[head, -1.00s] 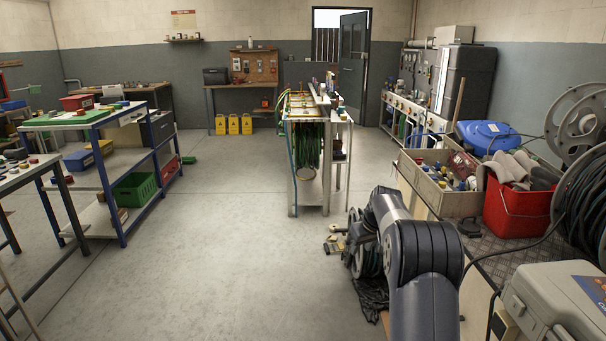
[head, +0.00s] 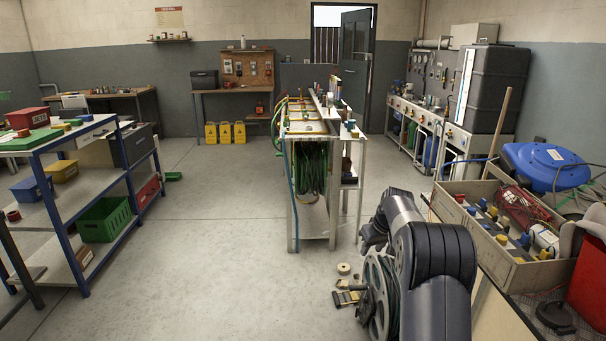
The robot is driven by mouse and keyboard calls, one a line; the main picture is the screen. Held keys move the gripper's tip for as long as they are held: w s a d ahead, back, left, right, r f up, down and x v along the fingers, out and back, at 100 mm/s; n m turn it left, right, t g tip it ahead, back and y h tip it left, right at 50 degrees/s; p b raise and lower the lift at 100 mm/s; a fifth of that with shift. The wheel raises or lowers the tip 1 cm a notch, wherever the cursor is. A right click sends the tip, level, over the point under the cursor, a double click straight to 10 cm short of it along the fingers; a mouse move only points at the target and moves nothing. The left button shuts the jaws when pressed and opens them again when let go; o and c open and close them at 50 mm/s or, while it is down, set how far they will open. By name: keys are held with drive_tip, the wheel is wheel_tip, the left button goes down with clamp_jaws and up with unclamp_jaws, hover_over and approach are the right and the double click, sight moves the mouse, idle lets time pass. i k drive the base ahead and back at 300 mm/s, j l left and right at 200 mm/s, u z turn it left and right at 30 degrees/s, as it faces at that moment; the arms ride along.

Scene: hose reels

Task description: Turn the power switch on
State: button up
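I cannot make out a power switch in the head view. A central hose stand (head: 316,222) holds coiled green hose (head: 311,168). Any switch on these is too small to tell.
A blue-framed shelf (head: 73,228) is at left. The floor (head: 215,250) between is clear.

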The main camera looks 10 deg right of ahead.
sight(460, 198)
drive_tip(key=i+j+u, duration=0.1)
drive_tip(key=i, duration=0.75)
drive_tip(key=i+j+u, duration=0.1)
drive_tip(key=i, duration=0.75)
drive_tip(key=i+l+z, duration=0.15)
drive_tip(key=i+z, duration=0.55)
drive_tip(key=z, duration=0.2)
drive_tip(key=i+z, duration=0.4)
drive_tip(key=i+j+z, duration=0.2)
drive_tip(key=z, duration=0.75)
drive_tip(key=i+j, duration=0.05)
